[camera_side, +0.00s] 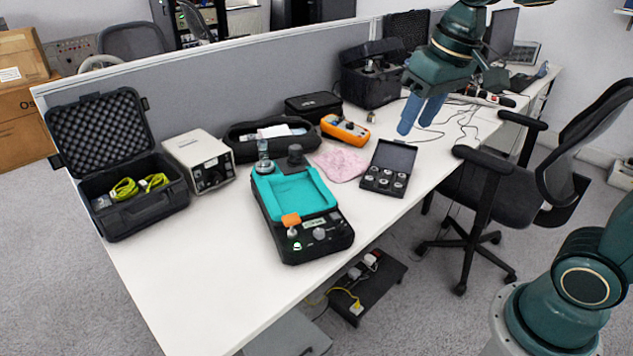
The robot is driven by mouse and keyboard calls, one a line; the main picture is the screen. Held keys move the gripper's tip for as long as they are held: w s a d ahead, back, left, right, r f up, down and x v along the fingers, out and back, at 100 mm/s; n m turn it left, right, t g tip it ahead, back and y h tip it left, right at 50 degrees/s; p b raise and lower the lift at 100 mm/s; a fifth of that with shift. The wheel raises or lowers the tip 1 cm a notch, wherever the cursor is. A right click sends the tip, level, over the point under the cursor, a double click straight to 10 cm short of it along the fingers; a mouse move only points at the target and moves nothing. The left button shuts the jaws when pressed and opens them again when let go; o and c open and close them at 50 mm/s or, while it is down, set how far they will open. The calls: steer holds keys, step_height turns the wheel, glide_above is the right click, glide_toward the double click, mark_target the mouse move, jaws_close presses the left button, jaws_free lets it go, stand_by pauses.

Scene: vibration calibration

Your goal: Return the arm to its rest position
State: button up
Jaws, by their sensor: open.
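My gripper (422,115) is at the upper right, raised over the right part of the white table (180,290). Its two blue fingers point down and are a little apart, with nothing visible between them. It is clear of the turquoise and black calibration device (296,195), which stands on the table to its lower left. A small black case (390,168) with an open lid and several round metal pieces lies below the gripper and a little to its left.
An open black case (140,205) with yellow-green cable stands at the left, beside a grey box (199,160). A chair (500,190) stands right. The front table is clear.

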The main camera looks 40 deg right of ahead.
steer(key=s+f+n+t, duration=0.1)
steer(key=s+f+t, duration=0.1)
steer(key=s, duration=1)
steer(key=shift+a+f+t, duration=0.15)
steer(key=shift+f+t, duration=0.15)
steer(key=shift+f, duration=0.25)
